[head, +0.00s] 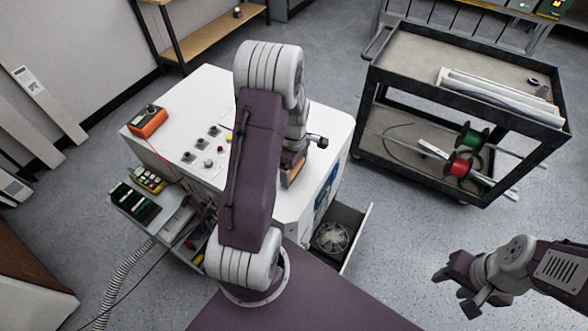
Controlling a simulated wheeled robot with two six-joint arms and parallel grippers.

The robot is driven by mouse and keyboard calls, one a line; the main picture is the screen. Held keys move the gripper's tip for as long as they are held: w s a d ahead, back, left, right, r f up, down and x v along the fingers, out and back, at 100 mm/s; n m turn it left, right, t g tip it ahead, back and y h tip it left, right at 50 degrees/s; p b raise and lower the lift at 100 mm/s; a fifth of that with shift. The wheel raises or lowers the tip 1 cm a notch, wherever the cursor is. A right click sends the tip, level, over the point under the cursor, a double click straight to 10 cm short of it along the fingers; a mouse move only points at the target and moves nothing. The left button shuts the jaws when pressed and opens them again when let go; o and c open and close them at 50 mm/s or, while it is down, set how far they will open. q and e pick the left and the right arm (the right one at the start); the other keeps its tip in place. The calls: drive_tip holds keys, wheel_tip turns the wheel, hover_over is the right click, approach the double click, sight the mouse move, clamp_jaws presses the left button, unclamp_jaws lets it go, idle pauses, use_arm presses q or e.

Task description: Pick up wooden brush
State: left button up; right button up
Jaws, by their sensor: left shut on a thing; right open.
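My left arm reaches over the white cabinet (225,90), and its links hide much of the cabinet top. My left gripper (291,178) is low at the cabinet's right side, partly hidden by its own wrist. It is shut on an orange-brown piece, which looks like the wooden brush (297,168); only a small part of it shows. I cannot tell whether the brush touches the cabinet top. My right gripper (455,290) is open and empty over the floor at the lower right, well away from the cabinet.
An orange meter (147,121) and several small terminals (190,157) are on the cabinet top. An open drawer (358,236) with a round fan-like part (331,238) juts out at the right. A black cart (400,72) with wire spools (461,165) stands at the upper right.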

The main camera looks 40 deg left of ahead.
sight(297, 166)
use_arm(q)
drive_tip(key=r, duration=0.2)
drive_tip(key=d+r, duration=0.1)
drive_tip(key=r, duration=0.1)
drive_tip(key=shift+w+r, duration=0.2)
drive_tip(key=shift+r, duration=0.1)
drive_tip(key=w+d+r, duration=0.1)
drive_tip(key=d+r, duration=0.5)
drive_tip(key=d, duration=0.4)
drive_tip(key=shift+w+d+r, duration=0.2)
drive_tip(key=shift+w+d, duration=0.05)
drive_tip(key=shift+w, duration=0.05)
